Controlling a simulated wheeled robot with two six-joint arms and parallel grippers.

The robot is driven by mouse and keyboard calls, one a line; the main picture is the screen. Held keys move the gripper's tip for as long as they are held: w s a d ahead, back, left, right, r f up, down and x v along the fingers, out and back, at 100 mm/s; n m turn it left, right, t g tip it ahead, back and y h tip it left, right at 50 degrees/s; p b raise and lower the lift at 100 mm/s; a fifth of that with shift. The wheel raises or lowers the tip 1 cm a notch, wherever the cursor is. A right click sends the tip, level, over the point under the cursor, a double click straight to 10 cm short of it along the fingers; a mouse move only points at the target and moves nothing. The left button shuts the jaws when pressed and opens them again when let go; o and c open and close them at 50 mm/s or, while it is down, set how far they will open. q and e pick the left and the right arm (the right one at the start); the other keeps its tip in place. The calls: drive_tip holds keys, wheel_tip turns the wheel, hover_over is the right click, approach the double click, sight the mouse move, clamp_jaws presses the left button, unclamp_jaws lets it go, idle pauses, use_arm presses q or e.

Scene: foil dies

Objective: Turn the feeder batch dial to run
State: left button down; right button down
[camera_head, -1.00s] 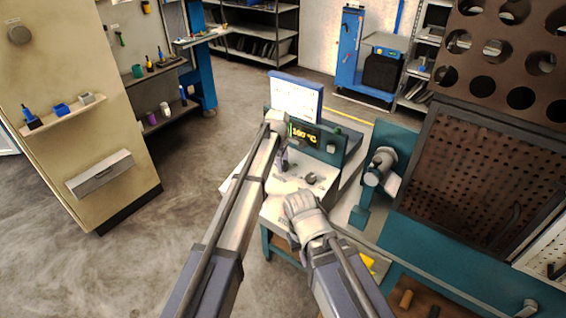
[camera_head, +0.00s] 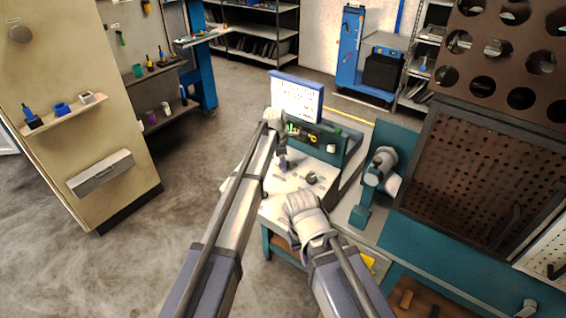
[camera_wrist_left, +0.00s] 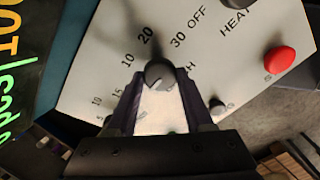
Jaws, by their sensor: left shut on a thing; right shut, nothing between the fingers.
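A sloped white control panel (camera_head: 290,203) sits on the machine in the middle of the head view. My left gripper (camera_head: 282,163) points down at this panel. In the left wrist view, its purple fingers (camera_wrist_left: 160,92) are shut on a round dark dial knob (camera_wrist_left: 158,73). Printed numbers from 5 to 30 curve around the knob, and a word ending in H is partly hidden beside it. I cannot tell clearly which mark the knob points at. My right gripper (camera_head: 298,202) is shut and empty, low over the near side of the panel.
A red button (camera_wrist_left: 280,60) and a small dark knob (camera_wrist_left: 217,107) are on the panel. A teal stand (camera_head: 362,210) and a brown perforated panel (camera_head: 465,175) stand close on the right.

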sight(281, 176)
idle(0.3)
use_arm(q)
drive_tip(key=shift+c, duration=1.5)
unclamp_jaws()
wheel_tip(281, 176, up, 8)
drive_tip(key=s+p, duration=0.1)
drive_tip(key=p, duration=0.6)
drive_tip(key=shift+s+a+f+p, duration=0.15)
drive_tip(key=shift+s+a+p, duration=0.05)
drive_tip(key=shift+a+p, duration=0.2)
